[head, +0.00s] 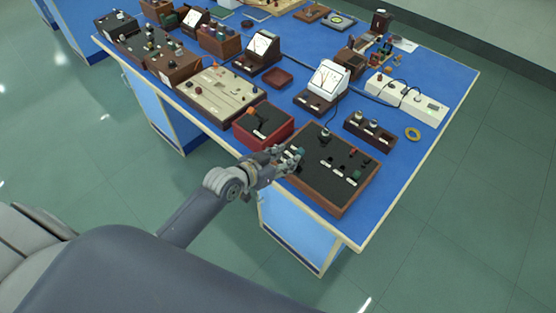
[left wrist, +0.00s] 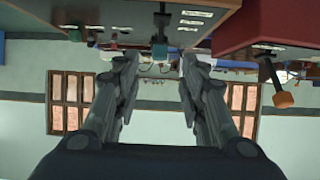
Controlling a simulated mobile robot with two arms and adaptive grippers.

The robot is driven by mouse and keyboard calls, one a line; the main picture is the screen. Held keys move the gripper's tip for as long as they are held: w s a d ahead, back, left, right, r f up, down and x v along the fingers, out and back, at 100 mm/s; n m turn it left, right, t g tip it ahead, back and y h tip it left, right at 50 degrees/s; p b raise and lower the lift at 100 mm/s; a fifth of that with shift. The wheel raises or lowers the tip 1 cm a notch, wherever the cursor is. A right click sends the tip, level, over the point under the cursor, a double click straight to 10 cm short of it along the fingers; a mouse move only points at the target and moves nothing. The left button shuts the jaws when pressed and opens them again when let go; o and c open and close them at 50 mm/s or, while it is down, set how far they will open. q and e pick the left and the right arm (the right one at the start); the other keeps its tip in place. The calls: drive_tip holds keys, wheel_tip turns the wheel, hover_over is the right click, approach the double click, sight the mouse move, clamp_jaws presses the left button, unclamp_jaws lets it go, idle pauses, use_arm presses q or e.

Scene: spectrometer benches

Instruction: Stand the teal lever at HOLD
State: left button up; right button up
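The teal lever (head: 300,152) stands at the left part of a wood-framed black panel box (head: 330,165). In the left wrist view, which is upside down, its teal knob (left wrist: 160,50) shows between and beyond my fingertips. White labels (left wrist: 191,21) lie beside it, too small to read. My left gripper (head: 287,160) is at the near left edge of the box, close to the lever. In the left wrist view the fingers (left wrist: 160,62) are apart with a gap on both sides of the knob. I cannot tell whether they touch it. My right gripper is not in view.
A red box (head: 264,126) with an orange-knobbed lever (head: 253,112) stands close to the left; the orange knob (left wrist: 284,100) also shows in the wrist view. A meter (head: 326,82) and a small dark block (head: 370,130) stand behind. The blue bench's front right corner is clear.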

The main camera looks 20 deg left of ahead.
use_arm(q)
drive_tip(key=shift+v, duration=1.4)
